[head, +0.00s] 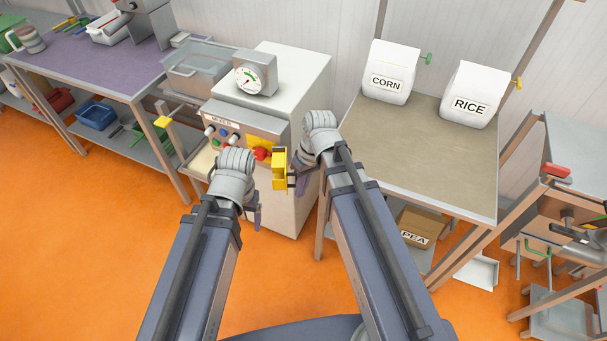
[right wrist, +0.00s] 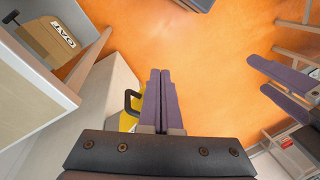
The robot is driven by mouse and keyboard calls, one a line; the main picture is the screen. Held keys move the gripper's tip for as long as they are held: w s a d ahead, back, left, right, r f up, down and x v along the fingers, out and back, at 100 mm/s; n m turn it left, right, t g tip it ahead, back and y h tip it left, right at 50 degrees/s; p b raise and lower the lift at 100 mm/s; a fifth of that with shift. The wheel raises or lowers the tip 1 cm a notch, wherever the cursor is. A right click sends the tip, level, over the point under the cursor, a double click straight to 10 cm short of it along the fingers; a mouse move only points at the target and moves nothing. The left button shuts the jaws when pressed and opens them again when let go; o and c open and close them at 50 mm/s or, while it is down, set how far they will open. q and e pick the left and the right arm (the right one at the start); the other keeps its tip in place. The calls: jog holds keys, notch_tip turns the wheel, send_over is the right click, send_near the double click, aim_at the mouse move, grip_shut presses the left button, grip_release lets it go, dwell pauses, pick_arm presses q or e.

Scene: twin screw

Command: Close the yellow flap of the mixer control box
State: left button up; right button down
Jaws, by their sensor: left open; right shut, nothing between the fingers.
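The yellow flap (head: 279,170) stands open, sticking out from the right front of the mixer control box (head: 230,132). A red button (head: 261,153) shows beside it. My right gripper (head: 301,182) is shut and empty, just right of the flap. In the right wrist view its closed purple fingers (right wrist: 161,96) are beside the flap's dark handle (right wrist: 131,101), with a bit of yellow (right wrist: 127,123) behind them. I cannot tell whether they touch. My left gripper (head: 257,214) is open and empty, below and left of the flap; its fingers show at the right of the right wrist view (right wrist: 287,88).
The mixer's white cabinet (head: 300,85) carries a dial gauge (head: 249,79). A table (head: 420,145) with the corn (head: 390,72) and rice (head: 469,95) containers stands close on the right. A purple-topped table (head: 90,60) stands left. Orange floor in front is open.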

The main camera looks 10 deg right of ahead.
jog(key=w+d+r+n+t+y+b, duration=0.1)
jog(key=w+d+y, duration=0.25)
jog(key=d, duration=0.35)
jog(key=w+d+r+t+y, duration=0.2)
jog(key=w+d, duration=0.3)
jog(key=d, duration=0.1)
jog(key=s+a+b+x, duration=0.1)
jog(key=s+b+x, duration=0.1)
jog(key=b+x, duration=0.6)
jog(key=shift+a+r+x, duration=0.3)
jog(key=shift+a+x, duration=0.05)
jog(key=shift+x, duration=1.7)
jog(key=shift+w+h, duration=0.2)
jog(key=shift+h, duration=0.05)
jog(key=shift+s+a, duration=0.1)
jog(key=shift+a, duration=0.05)
